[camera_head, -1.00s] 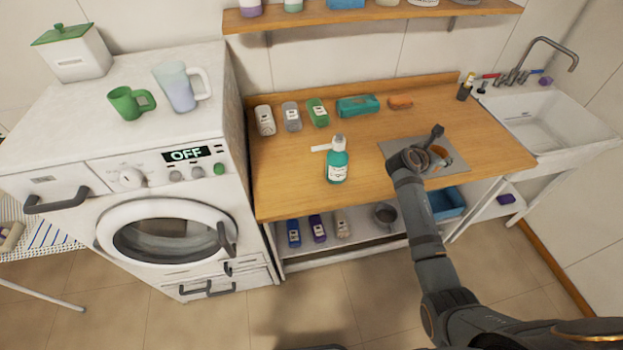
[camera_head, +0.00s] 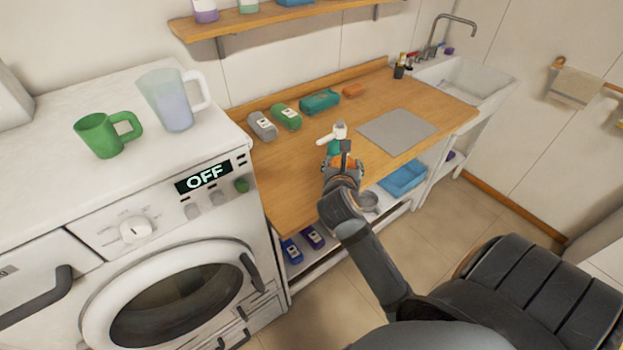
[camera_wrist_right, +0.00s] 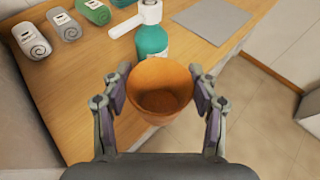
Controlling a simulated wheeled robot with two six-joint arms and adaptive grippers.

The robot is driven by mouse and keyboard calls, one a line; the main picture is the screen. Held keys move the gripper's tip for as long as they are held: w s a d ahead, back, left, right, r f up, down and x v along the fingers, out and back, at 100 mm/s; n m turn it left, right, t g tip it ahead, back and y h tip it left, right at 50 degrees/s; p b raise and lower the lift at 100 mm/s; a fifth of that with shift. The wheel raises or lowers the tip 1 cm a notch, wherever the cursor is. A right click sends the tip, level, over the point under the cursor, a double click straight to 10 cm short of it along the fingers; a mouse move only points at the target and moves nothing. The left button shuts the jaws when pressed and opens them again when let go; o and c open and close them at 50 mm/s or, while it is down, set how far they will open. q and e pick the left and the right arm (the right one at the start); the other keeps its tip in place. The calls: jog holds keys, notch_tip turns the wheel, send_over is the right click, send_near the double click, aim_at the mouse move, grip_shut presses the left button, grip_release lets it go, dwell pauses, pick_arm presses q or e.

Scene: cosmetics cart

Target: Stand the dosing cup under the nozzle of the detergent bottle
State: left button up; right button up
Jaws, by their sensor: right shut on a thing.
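The detergent bottle (camera_head: 333,147) is teal with a white pump head, standing upright on the wooden counter. Its nozzle (camera_head: 325,140) points left in the head view; in the wrist view the nozzle (camera_wrist_right: 124,27) also points left. My right gripper (camera_wrist_right: 160,92) is shut on the orange dosing cup (camera_wrist_right: 161,98), which is upright with its open top facing the wrist camera. In the head view my right gripper (camera_head: 341,174) is just in front of the bottle and hides its lower part and most of the cup. The cup appears apart from the nozzle. My left gripper is not in view.
A grey mat (camera_head: 398,131) lies clear on the counter to the right. The washing machine (camera_head: 165,250) stands left of the counter.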

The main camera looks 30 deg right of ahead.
jog(key=w+f, duration=0.3)
jog(key=w, duration=0.1)
jog(key=w+f, duration=0.3)
jog(key=w, duration=0.1)
jog(key=w+f+p, duration=0.1)
jog(key=w+f, duration=0.2)
jog(key=w, duration=0.1)
jog(key=shift+w+d, duration=0.35)
jog(key=shift+d, duration=0.05)
notch_tip(320, 180, down, 3)
jog(key=shift+w+r, duration=0.1)
jog(key=shift+r, duration=0.05)
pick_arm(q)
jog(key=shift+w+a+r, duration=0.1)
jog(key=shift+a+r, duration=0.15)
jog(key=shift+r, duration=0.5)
pick_arm(e)
jog(key=shift+f, duration=0.4)
jog(key=shift+f, duration=0.15)
jog(key=o, duration=1)
